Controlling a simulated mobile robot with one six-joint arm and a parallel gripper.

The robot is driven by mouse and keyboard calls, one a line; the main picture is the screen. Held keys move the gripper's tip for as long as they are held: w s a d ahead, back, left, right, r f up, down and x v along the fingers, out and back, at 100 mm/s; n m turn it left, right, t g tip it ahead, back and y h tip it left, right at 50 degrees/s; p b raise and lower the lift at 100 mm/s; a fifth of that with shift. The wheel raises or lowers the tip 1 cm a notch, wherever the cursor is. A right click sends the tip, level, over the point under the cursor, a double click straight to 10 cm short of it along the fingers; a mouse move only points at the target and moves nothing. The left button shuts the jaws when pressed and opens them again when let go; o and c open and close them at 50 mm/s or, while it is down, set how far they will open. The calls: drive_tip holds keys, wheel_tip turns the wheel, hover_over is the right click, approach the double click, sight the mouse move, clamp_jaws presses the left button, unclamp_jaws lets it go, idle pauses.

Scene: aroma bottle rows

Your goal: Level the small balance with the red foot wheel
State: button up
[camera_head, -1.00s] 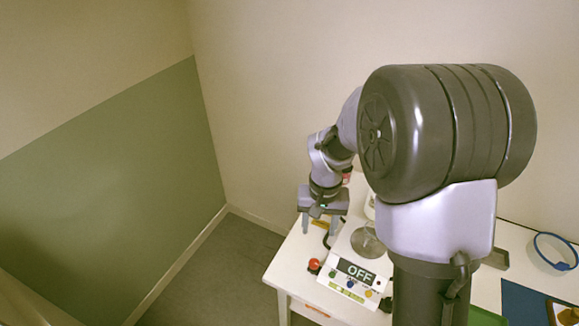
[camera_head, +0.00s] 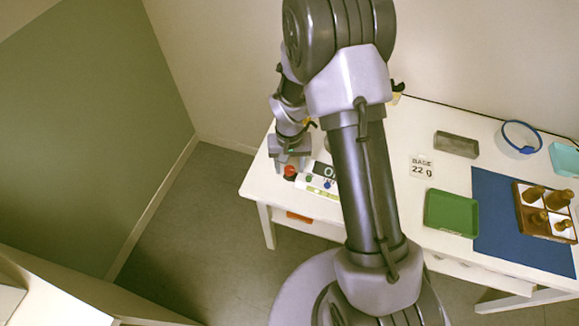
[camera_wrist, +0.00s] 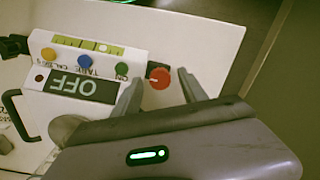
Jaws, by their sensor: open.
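The small balance (camera_head: 318,184) is a white box near the left end of the table, partly hidden by my arm. Its display (camera_wrist: 82,87) reads OFF in the wrist view, upside down. My gripper (camera_wrist: 162,80) is open and empty, one finger on each side of the wheel. I cannot tell whether either finger touches it.
The table's edge is close to the wheel.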

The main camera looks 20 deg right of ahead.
clamp_jaws()
drive_tip(key=shift+n, duration=0.3)
drive_tip(key=n+p, duration=0.1)
drive_tip(key=n, duration=0.3)
drive_tip(key=shift+n, duration=0.3)
drive_tip(key=n+p, duration=0.1)
drive_tip(key=n, duration=0.3)
drive_tip(key=shift+n+p, duration=0.3)
drive_tip(key=shift+p, duration=0.05)
drive_tip(key=n+p, duration=0.2)
drive_tip(key=n, duration=0.5)
drive_tip(key=n+p, duration=0.1)
drive_tip(key=n, duration=0.5)
drive_tip(key=shift+n+p, duration=0.35)
drive_tip(key=shift+n, duration=0.05)
